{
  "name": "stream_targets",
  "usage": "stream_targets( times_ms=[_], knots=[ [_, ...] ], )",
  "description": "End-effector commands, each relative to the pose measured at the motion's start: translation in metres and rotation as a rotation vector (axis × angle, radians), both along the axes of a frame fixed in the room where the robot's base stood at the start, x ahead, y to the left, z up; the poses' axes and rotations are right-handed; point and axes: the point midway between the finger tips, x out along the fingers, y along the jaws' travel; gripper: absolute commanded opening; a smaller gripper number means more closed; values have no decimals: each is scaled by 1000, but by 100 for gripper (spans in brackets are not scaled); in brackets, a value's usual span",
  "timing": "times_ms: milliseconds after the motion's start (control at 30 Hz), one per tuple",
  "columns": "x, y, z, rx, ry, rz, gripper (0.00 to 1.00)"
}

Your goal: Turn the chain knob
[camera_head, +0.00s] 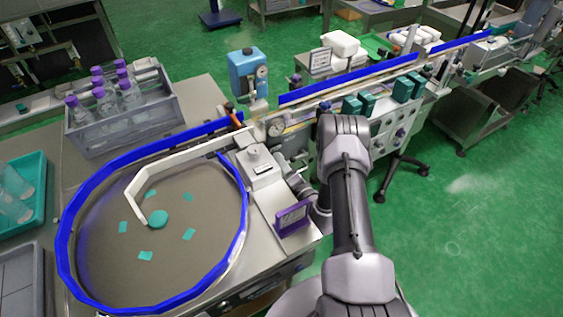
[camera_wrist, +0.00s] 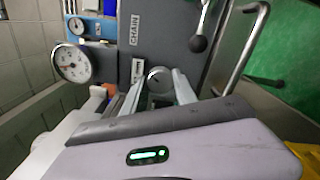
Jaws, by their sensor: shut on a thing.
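In the wrist view, my gripper (camera_wrist: 157,88) is shut on a round grey knob (camera_wrist: 156,75) on the dark grey panel (camera_wrist: 160,40). Its two pale fingers lie on either side of the knob. A white label reading CHAIN (camera_wrist: 134,30) is on the panel above. A smaller label (camera_wrist: 137,70), too small to read, is just left of the knob. A rod with a black ball end (camera_wrist: 198,43) stands to the upper right. In the head view, my arm hides the gripper and the knob.
A white dial gauge (camera_wrist: 72,62) is left of the panel, and a metal bar handle (camera_wrist: 247,45) is at its right. In the head view, the machine front (camera_head: 388,128) carries more knobs and teal boxes (camera_head: 403,89). Green floor is open at the right.

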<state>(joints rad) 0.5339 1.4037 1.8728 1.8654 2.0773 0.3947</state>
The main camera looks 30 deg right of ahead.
Motion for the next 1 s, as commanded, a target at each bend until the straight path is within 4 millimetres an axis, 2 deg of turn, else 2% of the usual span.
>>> stream_targets(
  times_ms=[500,1000],
  knots=[
    [0,0,-1,448,17,0,0],
    [0,0,-1,657,24,0,0]
  ],
)
